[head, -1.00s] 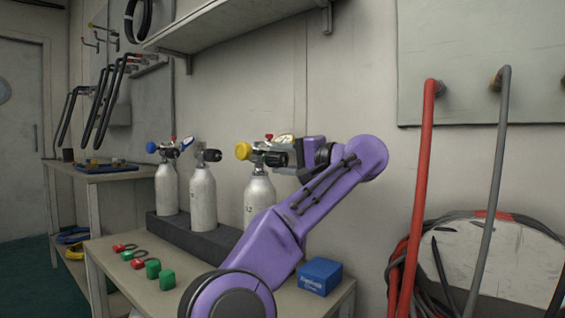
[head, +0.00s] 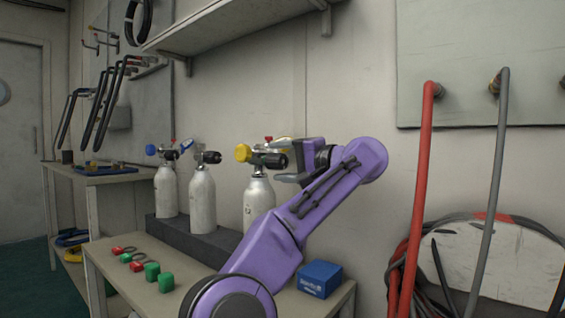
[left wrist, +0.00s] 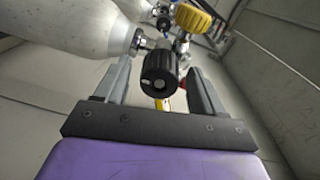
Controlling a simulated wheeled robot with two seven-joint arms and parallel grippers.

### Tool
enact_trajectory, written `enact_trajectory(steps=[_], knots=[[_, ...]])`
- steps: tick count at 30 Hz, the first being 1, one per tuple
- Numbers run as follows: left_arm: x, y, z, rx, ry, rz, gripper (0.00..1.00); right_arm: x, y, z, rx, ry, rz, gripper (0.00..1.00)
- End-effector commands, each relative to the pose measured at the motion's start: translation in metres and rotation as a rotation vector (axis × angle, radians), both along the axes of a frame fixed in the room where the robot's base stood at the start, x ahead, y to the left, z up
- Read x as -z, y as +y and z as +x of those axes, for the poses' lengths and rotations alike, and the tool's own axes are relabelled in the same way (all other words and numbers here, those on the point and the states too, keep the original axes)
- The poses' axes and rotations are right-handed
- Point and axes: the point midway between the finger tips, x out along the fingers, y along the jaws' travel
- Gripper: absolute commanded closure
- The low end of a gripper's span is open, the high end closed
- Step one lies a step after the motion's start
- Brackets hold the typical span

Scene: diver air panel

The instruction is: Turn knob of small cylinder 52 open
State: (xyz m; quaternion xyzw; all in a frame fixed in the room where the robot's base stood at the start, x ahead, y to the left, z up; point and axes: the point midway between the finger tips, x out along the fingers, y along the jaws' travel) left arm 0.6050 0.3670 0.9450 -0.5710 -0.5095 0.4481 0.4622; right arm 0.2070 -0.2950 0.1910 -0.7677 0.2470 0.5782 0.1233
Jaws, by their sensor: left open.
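A small white cylinder (head: 258,197) stands third from the left in the head view; its number is partly readable and ends in 2. Its valve carries a yellow knob (head: 242,153) on the left and a black knob (head: 274,160) on the right. My left gripper (head: 284,161) is open at the black knob, coming from the right. In the left wrist view the black knob (left wrist: 159,72) sits between the two spread fingers (left wrist: 160,85), with a gap visible on each side. The yellow knob (left wrist: 195,20) shows beyond it. My right gripper is not in view.
Two similar cylinders (head: 202,200) (head: 167,190) stand to the left in a dark rack (head: 195,236). A blue box (head: 319,279) and green blocks (head: 166,282) lie on the bench. A red hose (head: 420,190) and a grey hose (head: 495,190) hang at the right.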

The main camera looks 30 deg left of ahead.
Motion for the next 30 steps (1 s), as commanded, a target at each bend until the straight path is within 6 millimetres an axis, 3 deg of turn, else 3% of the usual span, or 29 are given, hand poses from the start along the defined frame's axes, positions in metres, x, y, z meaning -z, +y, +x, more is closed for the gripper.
enact_trajectory(steps=[5,15,20,30], knots=[[-0.003,-0.021,-0.001,0.002,0.000,0.003,0.31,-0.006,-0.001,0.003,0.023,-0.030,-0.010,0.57],[-0.007,-0.095,-0.007,0.002,0.001,0.002,0.31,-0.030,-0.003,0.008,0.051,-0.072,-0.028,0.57],[-0.005,-0.105,-0.008,0.001,-0.001,0.000,0.31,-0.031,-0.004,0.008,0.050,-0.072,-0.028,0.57],[-0.004,-0.105,-0.008,0.001,0.000,0.000,0.31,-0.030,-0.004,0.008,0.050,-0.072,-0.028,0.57]])
